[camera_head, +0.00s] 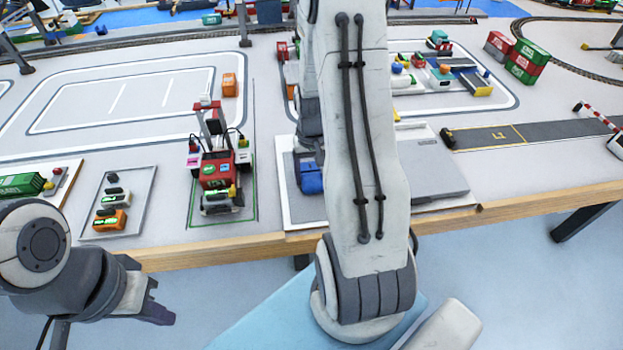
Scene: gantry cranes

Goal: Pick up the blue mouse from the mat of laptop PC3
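A blue object (311,179), which looks like the blue mouse, sits on a pale mat (301,209) near the front table edge. The grey laptop (440,170) is right of it, partly hidden by my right arm. My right arm rises across the middle of the view, and its dark grey wrist end comes down just behind and above the mouse. The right gripper (306,155) is mostly hidden by the arm, so its fingers and any contact with the mouse are unclear. My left gripper (158,304) hangs at lower left, in front of the table edge and away from the mouse.
A red crane model (214,160) stands on a green-outlined pad left of the mat. A tray (142,190) with small green and orange items lies further left. A dark strip (540,134) with a barrier lies at right. The wooden table edge (260,247) runs along the front.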

